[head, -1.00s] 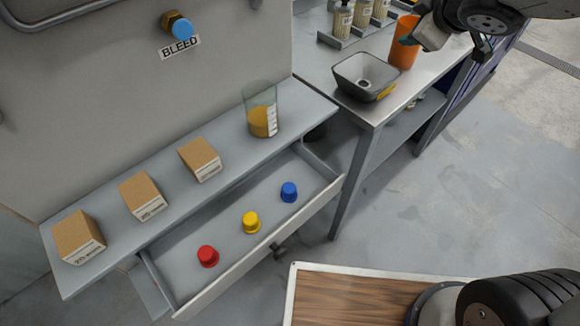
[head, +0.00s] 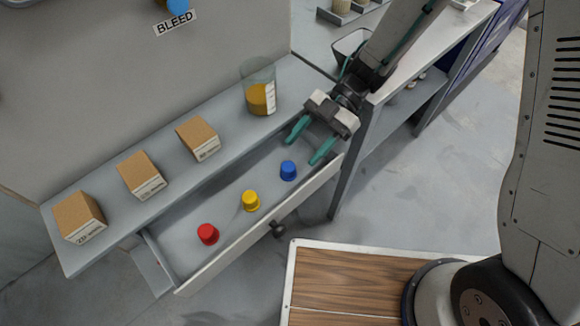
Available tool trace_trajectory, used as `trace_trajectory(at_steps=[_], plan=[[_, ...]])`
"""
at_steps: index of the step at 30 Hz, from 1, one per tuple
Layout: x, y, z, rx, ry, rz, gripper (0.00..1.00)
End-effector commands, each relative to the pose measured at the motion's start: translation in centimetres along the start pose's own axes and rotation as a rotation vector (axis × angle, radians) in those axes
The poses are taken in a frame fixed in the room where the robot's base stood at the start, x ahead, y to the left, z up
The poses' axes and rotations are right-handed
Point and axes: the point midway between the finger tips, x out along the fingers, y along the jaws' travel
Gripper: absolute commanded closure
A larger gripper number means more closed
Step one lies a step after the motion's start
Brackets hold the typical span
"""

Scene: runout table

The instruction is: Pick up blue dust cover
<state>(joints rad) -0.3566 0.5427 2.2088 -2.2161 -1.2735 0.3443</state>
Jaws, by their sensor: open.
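The blue dust cover (head: 288,170) is a small blue cap with a wider rim, sitting in the open drawer (head: 190,270) at its right end. A yellow cover (head: 251,201) and a red cover (head: 208,233) stand in a row to its left. My gripper (head: 301,151) is open and empty, with two teal fingers pointing down and left over the drawer's right end. The fingertips appear just above and to either side of the blue cover in the picture; their exact height over it is hard to tell. Nothing hides the blue cover.
Three cardboard boxes (head: 80,217) and a beaker of amber contents (head: 259,90) stand on the shelf (head: 110,230) behind the drawer. The drawer's front has a dark knob (head: 278,229). A grey bin (head: 350,46) on the bench is partly hidden by my arm.

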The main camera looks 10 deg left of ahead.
Motion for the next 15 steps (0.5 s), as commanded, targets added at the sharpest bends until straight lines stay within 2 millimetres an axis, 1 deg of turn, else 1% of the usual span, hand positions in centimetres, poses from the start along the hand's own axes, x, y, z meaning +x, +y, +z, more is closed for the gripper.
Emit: trace_trajectory(at_steps=[11,15], plan=[[4.2,-0.1,0.1,0.010,0.014,-0.008,0.46],[6.4,0.0,0.0,0.011,0.013,-0.009,0.46]])
